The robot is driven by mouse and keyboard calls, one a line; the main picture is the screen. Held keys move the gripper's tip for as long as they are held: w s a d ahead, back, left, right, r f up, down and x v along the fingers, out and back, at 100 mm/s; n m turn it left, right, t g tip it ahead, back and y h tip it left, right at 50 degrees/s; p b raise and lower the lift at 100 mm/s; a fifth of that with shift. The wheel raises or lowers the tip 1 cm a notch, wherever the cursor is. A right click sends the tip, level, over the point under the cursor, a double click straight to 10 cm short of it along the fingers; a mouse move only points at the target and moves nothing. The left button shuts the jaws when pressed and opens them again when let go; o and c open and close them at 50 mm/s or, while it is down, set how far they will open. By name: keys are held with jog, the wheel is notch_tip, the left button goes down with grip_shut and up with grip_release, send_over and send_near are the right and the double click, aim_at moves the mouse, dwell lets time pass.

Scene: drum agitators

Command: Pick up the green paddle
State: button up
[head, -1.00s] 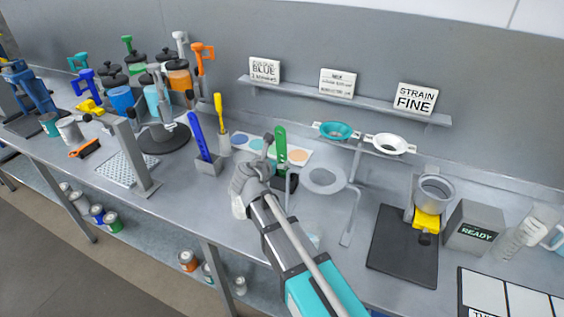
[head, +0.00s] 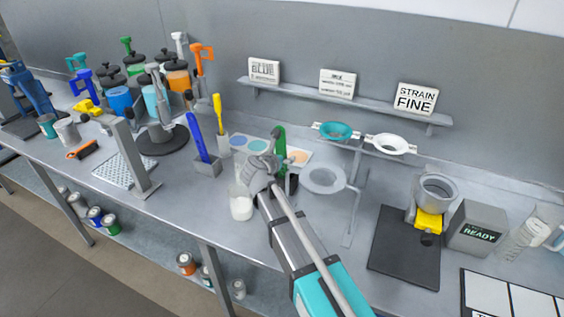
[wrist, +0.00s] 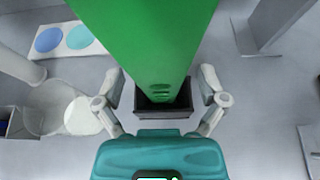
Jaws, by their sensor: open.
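The green paddle (head: 280,143) stands upright in a small dark holder on the bench, partly hidden behind my gripper in the head view. In the wrist view the paddle (wrist: 150,45) is large and close, its lower end inside the dark square holder (wrist: 163,103). My gripper (wrist: 163,100) is open, with one finger on each side of the paddle and a gap showing on both sides. In the head view my gripper (head: 266,172) is in front of the paddle.
A jar with white contents (head: 241,203) stands just left of my gripper. A grey ring stand (head: 323,180) is close on the right. A blue paddle (head: 198,136) and a yellow one (head: 218,113) stand in holders to the left. A colour-swatch card (head: 240,142) lies behind.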

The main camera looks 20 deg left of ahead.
dwell(0.6)
jog(key=c, duration=1.3)
jog(key=shift+o, duration=0.2)
notch_tip(320, 180, up, 10)
jog(key=p, duration=1)
jog(key=shift+w+f+b, duration=0.1)
jog(key=shift+f+b, duration=0.4)
jog(key=shift+f, duration=0.05)
jog(key=shift+r, duration=0.1)
